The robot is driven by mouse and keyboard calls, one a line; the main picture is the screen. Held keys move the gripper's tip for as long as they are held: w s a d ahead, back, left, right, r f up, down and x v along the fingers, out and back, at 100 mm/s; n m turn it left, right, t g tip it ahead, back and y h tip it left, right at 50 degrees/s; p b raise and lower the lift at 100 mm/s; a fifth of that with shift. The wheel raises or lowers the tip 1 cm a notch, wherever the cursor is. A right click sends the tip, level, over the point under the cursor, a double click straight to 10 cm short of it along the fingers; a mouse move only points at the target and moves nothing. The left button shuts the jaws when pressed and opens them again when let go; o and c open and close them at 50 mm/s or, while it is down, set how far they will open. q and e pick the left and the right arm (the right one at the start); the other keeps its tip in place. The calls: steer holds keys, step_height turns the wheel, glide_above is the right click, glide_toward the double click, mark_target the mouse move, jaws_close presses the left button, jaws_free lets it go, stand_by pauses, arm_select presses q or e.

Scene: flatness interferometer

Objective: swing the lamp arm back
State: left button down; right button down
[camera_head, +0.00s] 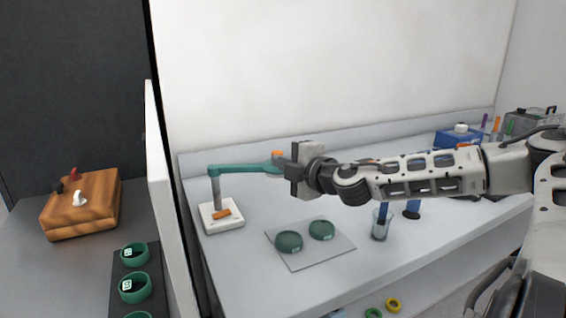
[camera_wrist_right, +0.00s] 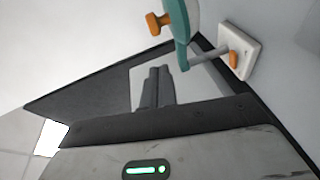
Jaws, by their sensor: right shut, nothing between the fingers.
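The lamp has a teal arm (camera_head: 240,169) on a grey post that stands on a white base (camera_head: 221,217) with an orange piece on it. The arm reaches right from the post, and its far end, with an orange knob (camera_head: 277,155), lies beside my right gripper (camera_head: 287,170). In the right wrist view the teal arm (camera_wrist_right: 179,24) and its orange knob (camera_wrist_right: 157,23) are at the top, past the shut, empty fingers (camera_wrist_right: 153,86). Whether the fingers touch the arm cannot be told. My left gripper is not in view.
A grey mat (camera_head: 306,256) with two green round pieces (camera_head: 288,242) lies in front of the lamp. A glass (camera_head: 380,225) with a blue item stands right of it, below my right arm. A white partition (camera_head: 163,190) stands to the left. A blue box (camera_head: 456,137) is at the back right.

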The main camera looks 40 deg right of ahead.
arm_select(q)
steer(key=b, duration=0.3)
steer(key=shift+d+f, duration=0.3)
arm_select(e)
steer(key=w+d, duration=0.3)
steer(key=shift+f, duration=0.3)
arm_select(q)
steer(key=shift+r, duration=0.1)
arm_select(e)
steer(key=shift+s, duration=0.1)
